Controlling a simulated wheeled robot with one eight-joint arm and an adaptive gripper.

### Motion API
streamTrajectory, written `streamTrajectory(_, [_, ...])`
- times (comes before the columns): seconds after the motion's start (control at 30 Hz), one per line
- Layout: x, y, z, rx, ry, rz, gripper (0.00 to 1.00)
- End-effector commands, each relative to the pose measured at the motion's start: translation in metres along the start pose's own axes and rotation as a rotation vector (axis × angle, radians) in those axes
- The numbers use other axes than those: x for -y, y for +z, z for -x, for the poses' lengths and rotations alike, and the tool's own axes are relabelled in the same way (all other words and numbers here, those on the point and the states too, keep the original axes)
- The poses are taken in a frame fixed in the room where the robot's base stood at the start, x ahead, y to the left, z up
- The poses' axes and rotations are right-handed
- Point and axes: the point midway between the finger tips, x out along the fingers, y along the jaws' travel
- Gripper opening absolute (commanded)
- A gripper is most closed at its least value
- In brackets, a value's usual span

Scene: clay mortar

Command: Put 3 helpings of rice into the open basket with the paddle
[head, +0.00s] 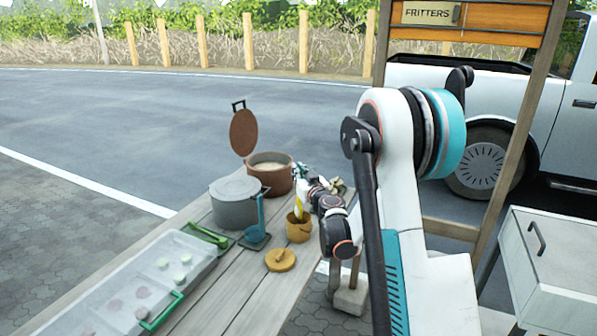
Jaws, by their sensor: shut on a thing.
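The open basket (298,234) is a small tan round container on the wooden table, and its round lid (281,260) with a knob lies beside it, nearer the camera. My gripper (303,178) is shut on a slim yellow-and-white tool that looks like the paddle (299,207). The paddle points down over the basket's mouth; its lower end is hidden or too small to tell. Behind it stands a brown pot (281,180) with pale rice (270,165) inside. Its brown hinged lid (243,132) stands raised. The basket's contents are not visible.
A grey lidded pot (235,207) and a blue ladle (260,215) in a holder stand left of the basket. Wooden posts (515,130) and a white cabinet (550,260) stand right.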

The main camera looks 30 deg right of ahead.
Motion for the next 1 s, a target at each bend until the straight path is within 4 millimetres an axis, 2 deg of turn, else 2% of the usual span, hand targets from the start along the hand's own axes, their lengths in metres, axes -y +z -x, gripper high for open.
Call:
streamTrajectory(0.1, [0.000, 0.014, 0.000, 0.000, 0.000, 0.000, 0.00])
streamTrajectory(0.6, [0.000, 0.055, -0.001, 0.000, 0.000, 0.000, 0.00])
streamTrajectory(1.0, [0.000, 0.072, 0.000, 0.000, 0.000, 0.000, 0.00])
